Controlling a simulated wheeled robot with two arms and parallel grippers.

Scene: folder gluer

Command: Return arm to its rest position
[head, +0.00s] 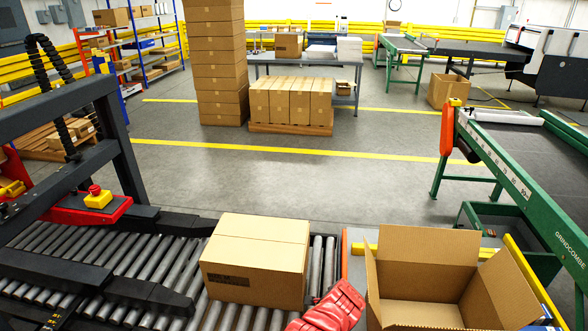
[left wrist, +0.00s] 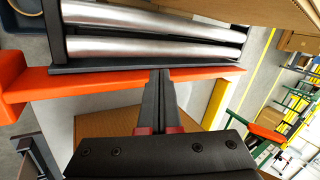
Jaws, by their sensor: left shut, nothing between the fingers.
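My left gripper (left wrist: 160,78) shows in the left wrist view with its two dark fingers together and nothing between them. The fingertips overlap the orange frame bar (left wrist: 100,82) at the end of the rollers (left wrist: 150,33); I cannot tell whether they touch it. In the head view, a red ribbed part that looks like my arm shows at the bottom centre, and the fingers cannot be made out there. My right gripper is in neither view.
A closed carton (head: 250,268) sits on the roller conveyor (head: 130,250), left of the red part. An open empty carton (head: 425,312) stands close on the right. A black press frame (head: 125,165) is at left and a green conveyor (head: 530,190) at right.

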